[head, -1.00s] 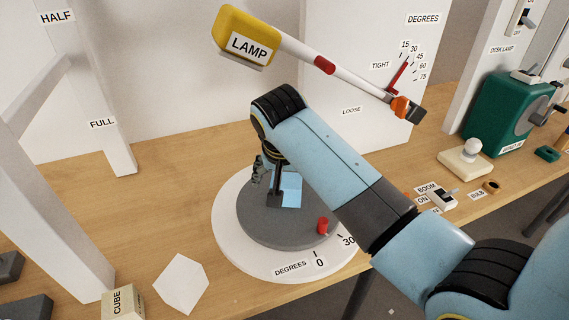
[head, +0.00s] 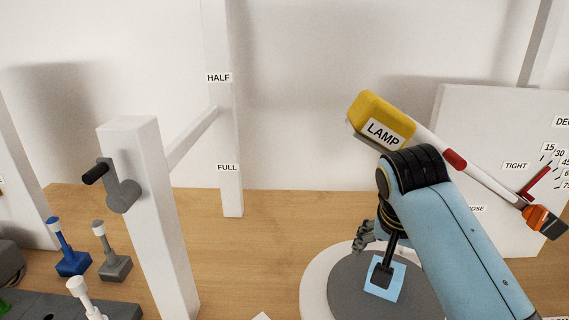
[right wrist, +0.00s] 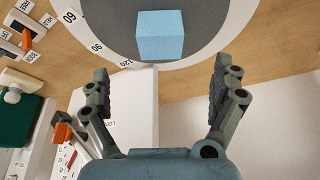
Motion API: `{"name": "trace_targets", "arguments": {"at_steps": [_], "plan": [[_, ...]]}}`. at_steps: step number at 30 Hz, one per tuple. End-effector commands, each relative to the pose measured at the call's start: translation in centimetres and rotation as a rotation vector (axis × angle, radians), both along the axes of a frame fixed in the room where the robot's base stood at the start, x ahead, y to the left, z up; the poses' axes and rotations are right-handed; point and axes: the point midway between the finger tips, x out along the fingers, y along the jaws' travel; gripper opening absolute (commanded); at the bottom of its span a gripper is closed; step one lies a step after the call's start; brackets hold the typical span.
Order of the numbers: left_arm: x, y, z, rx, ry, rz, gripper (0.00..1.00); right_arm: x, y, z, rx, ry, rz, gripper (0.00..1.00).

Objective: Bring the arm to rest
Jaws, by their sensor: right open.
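My right gripper (right wrist: 158,90) is open and empty in the right wrist view, with its two fingers spread wide. In the head view the right gripper (head: 364,236) is partly hidden behind my blue right arm, above the round turntable. A light blue cube (right wrist: 160,35) sits on the grey turntable disc (right wrist: 200,40), beyond the fingertips and apart from them. In the head view the blue cube (head: 384,290) is partly covered by a dark part of my arm. My left gripper is not in view.
A yellow lamp (head: 385,115) on a white boom hangs close behind my right arm. A white post with a dark crank (head: 122,195) stands at the left. Blue, grey and white small levers (head: 72,262) stand at the lower left. The table's middle is clear.

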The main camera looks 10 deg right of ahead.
Motion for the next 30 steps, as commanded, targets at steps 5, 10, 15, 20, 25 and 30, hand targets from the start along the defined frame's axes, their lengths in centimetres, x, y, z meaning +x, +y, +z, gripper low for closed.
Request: {"name": "trace_targets", "arguments": {"at_steps": [5,10,15,20,25,30], "plan": [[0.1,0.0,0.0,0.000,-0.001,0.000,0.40,-5.0,-0.9,-1.3,-0.018,0.034,0.131,0.96],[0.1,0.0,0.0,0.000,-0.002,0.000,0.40,-11.5,-1.2,-1.5,-0.041,0.069,0.339,0.96],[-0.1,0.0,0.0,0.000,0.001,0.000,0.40,-16.2,-0.9,-0.8,-0.056,0.090,0.510,0.96],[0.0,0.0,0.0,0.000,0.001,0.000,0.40,-19.7,-0.4,0.3,-0.065,0.102,0.647,0.96],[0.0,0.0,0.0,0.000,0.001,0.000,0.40,-22.9,0.3,1.6,-0.070,0.112,0.779,0.96],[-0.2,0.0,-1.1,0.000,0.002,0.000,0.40,-21.7,-0.1,-3.5,-0.063,0.126,0.769,0.96]]}}
